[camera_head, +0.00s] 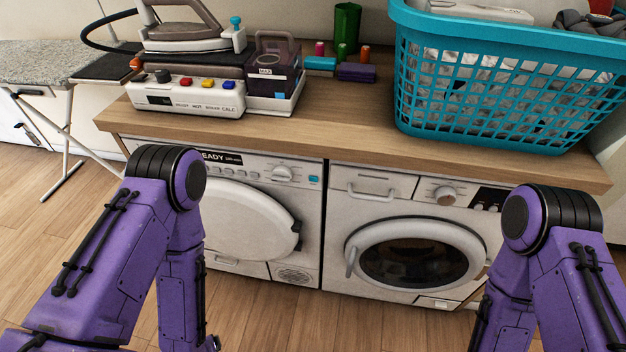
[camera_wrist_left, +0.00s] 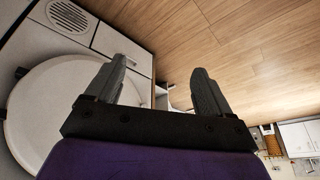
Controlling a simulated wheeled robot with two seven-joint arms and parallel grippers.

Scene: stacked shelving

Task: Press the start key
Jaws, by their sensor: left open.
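The left machine (camera_head: 255,225) is white with a round door and reads "READY" on its dark display (camera_head: 219,157). A knob (camera_head: 282,173) and a small blue key (camera_head: 314,179) sit to the right of the display. I cannot read a start label on any key. The right machine (camera_head: 345,215) has a knob (camera_head: 445,195) and small keys on a dark panel (camera_head: 490,200). My left gripper (camera_wrist_left: 160,64) is open and empty in the left wrist view, with the left machine's round door (camera_wrist_left: 50,115) beyond it at the left. My right gripper is out of view.
A wooden worktop (camera_head: 350,120) covers both machines. On it stand a steam iron station (camera_head: 185,98) with coloured buttons and a teal laundry basket (camera_head: 500,110). An ironing board (camera_head: 50,62) is at the left. The floor (camera_head: 260,320) before the machines is clear.

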